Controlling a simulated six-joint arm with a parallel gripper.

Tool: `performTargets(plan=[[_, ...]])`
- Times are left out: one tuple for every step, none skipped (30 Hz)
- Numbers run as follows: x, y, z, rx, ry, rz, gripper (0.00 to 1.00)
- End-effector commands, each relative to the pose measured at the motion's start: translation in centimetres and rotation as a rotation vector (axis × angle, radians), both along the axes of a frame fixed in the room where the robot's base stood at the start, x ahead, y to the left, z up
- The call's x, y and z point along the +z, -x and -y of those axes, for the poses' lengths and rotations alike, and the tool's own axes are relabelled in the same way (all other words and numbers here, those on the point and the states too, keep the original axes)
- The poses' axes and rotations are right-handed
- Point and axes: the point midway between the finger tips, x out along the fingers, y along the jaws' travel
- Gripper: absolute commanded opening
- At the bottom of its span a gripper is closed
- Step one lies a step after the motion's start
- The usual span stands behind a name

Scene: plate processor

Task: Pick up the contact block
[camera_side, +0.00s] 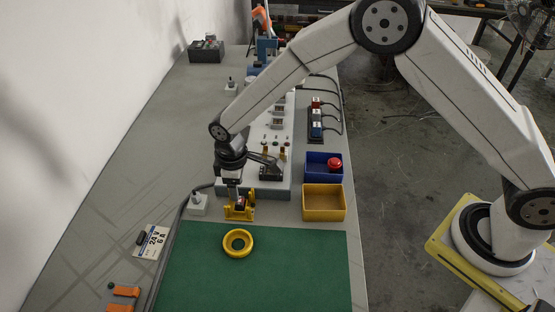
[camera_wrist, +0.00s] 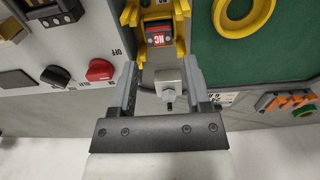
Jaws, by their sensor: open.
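The contact block (camera_wrist: 159,35) is a small dark piece with a red face marked "NC". It sits in a yellow holder (camera_wrist: 131,13), which also shows in the side view (camera_side: 240,213) at the near end of the grey panel. In the side view the block (camera_side: 241,202) is partly hidden by my gripper (camera_side: 233,195), which points down at the holder. In the wrist view my gripper (camera_wrist: 161,68) is open, its two fingers apart and empty. The block lies just beyond the fingertips, between their lines. I cannot tell the exact gap.
A green mat (camera_side: 270,275) carries a yellow ring (camera_side: 238,243). A blue bin (camera_side: 316,161) with a red button (camera_side: 335,164) and a yellow bin (camera_side: 324,207) stand right of the grey panel (camera_side: 284,190). A small grey block with a stud (camera_side: 198,206) stands left of the holder.

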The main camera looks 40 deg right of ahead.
Motion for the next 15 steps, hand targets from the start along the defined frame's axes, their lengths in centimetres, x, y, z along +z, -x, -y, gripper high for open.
performTargets(plan=[[-0.1,0.0,0.0,0.000,0.000,0.000,0.62],[-0.2,0.0,0.0,0.000,0.000,0.000,0.62],[-0.3,0.0,0.0,0.000,0.001,-0.001,0.62],[-0.5,0.0,0.0,0.000,0.001,-0.001,0.62],[-0.7,0.0,0.1,0.000,0.000,-0.001,0.62],[-1.1,0.0,0.1,0.000,0.001,-0.001,0.62],[-1.3,0.1,0.1,0.000,0.001,-0.001,0.62],[-1.7,0.1,0.1,0.000,0.000,-0.001,0.62],[-2.1,0.1,0.2,0.000,0.001,-0.002,0.62],[-2.5,0.1,0.2,0.000,0.001,-0.002,0.62],[-2.8,0.1,0.2,0.000,0.001,-0.002,0.62],[-3.3,0.1,0.2,0.000,0.001,-0.001,0.62],[-3.6,0.1,0.2,0.000,0.001,-0.001,0.62],[-3.9,0.1,0.2,0.000,0.001,-0.001,0.62],[-4.2,0.1,0.2,0.000,0.001,-0.001,0.62]])
